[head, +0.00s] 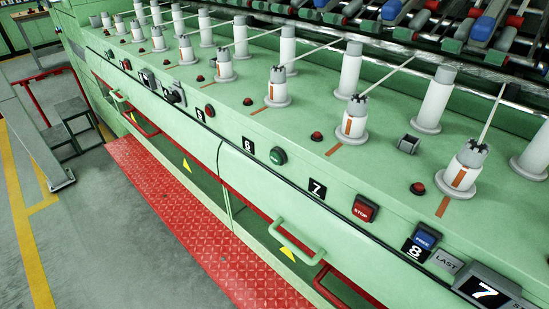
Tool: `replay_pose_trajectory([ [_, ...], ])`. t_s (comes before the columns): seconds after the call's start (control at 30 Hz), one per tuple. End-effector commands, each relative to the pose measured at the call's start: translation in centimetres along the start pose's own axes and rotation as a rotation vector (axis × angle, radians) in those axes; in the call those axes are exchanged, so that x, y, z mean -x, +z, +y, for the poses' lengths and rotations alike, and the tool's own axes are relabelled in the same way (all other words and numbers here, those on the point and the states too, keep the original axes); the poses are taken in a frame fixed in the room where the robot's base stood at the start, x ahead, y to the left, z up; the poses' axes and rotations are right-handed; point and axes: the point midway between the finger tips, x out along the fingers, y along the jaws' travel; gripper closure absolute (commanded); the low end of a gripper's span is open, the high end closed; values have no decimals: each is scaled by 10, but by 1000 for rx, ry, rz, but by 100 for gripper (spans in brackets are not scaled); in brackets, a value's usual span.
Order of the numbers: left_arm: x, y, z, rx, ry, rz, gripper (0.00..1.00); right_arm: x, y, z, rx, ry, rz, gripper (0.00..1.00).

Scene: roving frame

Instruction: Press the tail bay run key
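Keys and plates line the front edge of a long green machine (330,228) in the head view. A round green key (278,156) sits just right of a plate reading 8 (248,146). A red STOP key (365,209) sits right of a plate reading 7 (318,188). A blue FREE key (425,240) is at the lower right, above another 8. A LAST plate (447,261) and a dark panel showing 7 (487,291) follow it. No key visibly reads "run" or "tail". Neither gripper is in view.
White spindles (352,119) and small red knobs (317,136) stand along the ledge. Green handles (297,242) stick out below it. A red tread strip (190,222) runs along the machine's foot. Grey floor (95,235) lies open at left, near a dark step stand (68,128).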

Motion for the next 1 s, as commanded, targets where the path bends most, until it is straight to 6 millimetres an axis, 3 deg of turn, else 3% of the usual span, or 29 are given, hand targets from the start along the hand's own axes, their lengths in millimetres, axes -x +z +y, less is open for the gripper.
replay_pose_trajectory([
  [0.2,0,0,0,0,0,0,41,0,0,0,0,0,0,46],
  [0.4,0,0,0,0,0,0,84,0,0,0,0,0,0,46],
  [0.5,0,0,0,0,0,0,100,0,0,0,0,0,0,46],
  [1.0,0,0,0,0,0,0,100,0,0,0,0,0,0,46],
])
